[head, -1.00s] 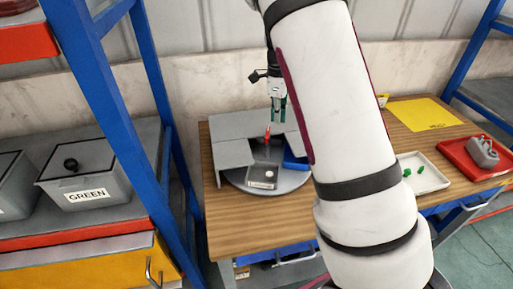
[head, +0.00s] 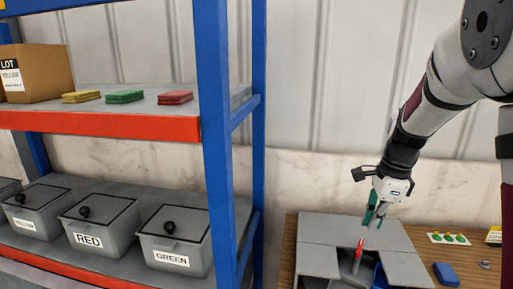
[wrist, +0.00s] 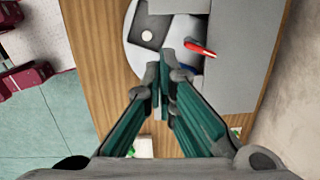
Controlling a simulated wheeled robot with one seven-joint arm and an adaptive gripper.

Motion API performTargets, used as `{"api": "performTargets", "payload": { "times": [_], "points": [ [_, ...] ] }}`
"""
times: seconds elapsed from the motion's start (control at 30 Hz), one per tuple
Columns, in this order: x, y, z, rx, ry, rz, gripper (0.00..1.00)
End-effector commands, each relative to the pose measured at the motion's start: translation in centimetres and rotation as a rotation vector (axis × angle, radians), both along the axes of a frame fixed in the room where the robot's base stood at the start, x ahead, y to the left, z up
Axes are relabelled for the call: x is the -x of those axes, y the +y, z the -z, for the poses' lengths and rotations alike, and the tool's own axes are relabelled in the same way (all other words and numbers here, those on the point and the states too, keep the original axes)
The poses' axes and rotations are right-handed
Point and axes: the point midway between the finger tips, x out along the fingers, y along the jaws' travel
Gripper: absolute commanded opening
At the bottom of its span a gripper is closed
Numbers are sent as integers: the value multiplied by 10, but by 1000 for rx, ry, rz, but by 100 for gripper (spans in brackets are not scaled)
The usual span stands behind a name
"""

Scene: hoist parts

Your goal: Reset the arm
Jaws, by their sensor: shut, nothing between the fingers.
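My gripper (head: 374,212) hangs from my arm at the right of the head view, above the grey fixture on the wooden table (head: 288,262). Its green fingers also show in the wrist view (wrist: 160,72), pointing down with their tips together and nothing between them. A red-tipped object (head: 358,250) stands by the grey fixture (head: 318,262), below the fingertips. In the wrist view the red piece (wrist: 200,49) lies beyond and to the right of the tips, apart from them.
A blue-framed shelf (head: 215,100) stands left of the table. It holds a carton (head: 35,73), coloured plates, and lidded bins marked RED (head: 88,240) and GREEN (head: 171,259). A blue block (head: 446,274) and a card with green pieces (head: 448,239) lie at the table's right.

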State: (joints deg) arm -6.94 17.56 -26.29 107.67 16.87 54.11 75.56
Motion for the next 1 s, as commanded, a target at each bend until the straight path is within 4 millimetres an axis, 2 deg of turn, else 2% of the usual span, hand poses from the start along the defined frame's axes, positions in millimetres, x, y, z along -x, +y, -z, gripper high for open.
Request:
{"api": "performTargets", "payload": {
  "times": [0.03,0.2,0.5,0.63,0.8,1.0],
  "points": [
    [12,8,-16,-6,-33,-85,0],
    [53,35,-55,12,-132,-405,0],
    [135,72,-102,160,-294,-980,0],
    [172,84,-111,271,-343,-1226,0],
    [213,94,-114,430,-368,-1506,0],
    [238,97,-110,553,-359,-1691,0]
  ]
}}
